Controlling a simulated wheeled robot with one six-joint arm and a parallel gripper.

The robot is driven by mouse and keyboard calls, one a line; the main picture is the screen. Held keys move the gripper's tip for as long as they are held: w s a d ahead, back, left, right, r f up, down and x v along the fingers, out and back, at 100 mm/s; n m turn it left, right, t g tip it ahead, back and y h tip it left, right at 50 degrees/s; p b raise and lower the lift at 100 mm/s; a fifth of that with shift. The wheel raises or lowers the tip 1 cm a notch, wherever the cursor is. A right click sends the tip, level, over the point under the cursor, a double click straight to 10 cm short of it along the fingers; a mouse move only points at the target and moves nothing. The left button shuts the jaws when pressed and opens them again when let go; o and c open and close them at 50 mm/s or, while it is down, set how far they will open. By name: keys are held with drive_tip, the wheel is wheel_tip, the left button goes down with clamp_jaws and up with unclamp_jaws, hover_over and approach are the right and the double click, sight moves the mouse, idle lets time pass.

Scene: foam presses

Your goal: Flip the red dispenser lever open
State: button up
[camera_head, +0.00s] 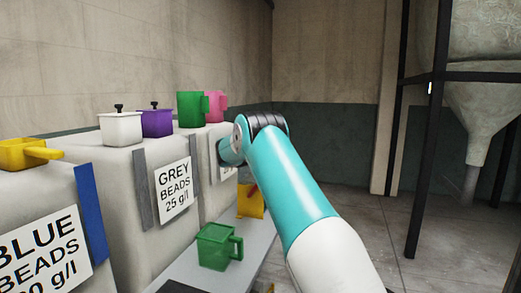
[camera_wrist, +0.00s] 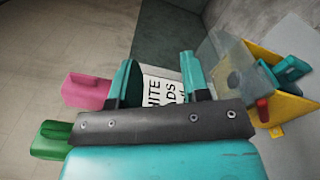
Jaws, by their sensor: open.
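The red lever (camera_wrist: 263,110) shows at the right of the wrist view, on the near side of a yellow dispenser part (camera_wrist: 285,105) with a grey translucent body (camera_wrist: 240,72) above it. In the head view the yellow part (camera_head: 250,203) shows left of my arm, partly covered by it. My gripper (camera_wrist: 160,72) is open, its two teal fingers apart with nothing held between them. The lever lies to the right of the fingers, apart from them. My fingertips are hidden in the head view.
A label (camera_wrist: 163,92) lies beyond the fingers. A pink container (camera_wrist: 87,90) and a green one (camera_wrist: 52,140) stand at left. A teal-handled item (camera_wrist: 290,70) sits by the yellow part. A green jug (camera_head: 214,246) stands on the grey ledge (camera_head: 190,270).

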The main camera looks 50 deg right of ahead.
drive_tip(key=a+f+n+b, duration=0.3)
drive_tip(key=a+f+b, duration=0.4)
drive_tip(key=f, duration=0.6)
drive_tip(key=n+b, duration=0.2)
drive_tip(key=b, duration=0.1)
approach(253, 190)
drive_tip(key=s+r+p+x, duration=0.1)
drive_tip(key=p+x, duration=0.1)
drive_tip(key=x, duration=0.7)
drive_tip(key=shift+d+r+n, duration=0.2)
drive_tip(key=shift+r+n, duration=0.05)
drive_tip(key=shift+n, duration=0.05)
drive_tip(key=shift+c, duration=0.2)
clamp_jaws()
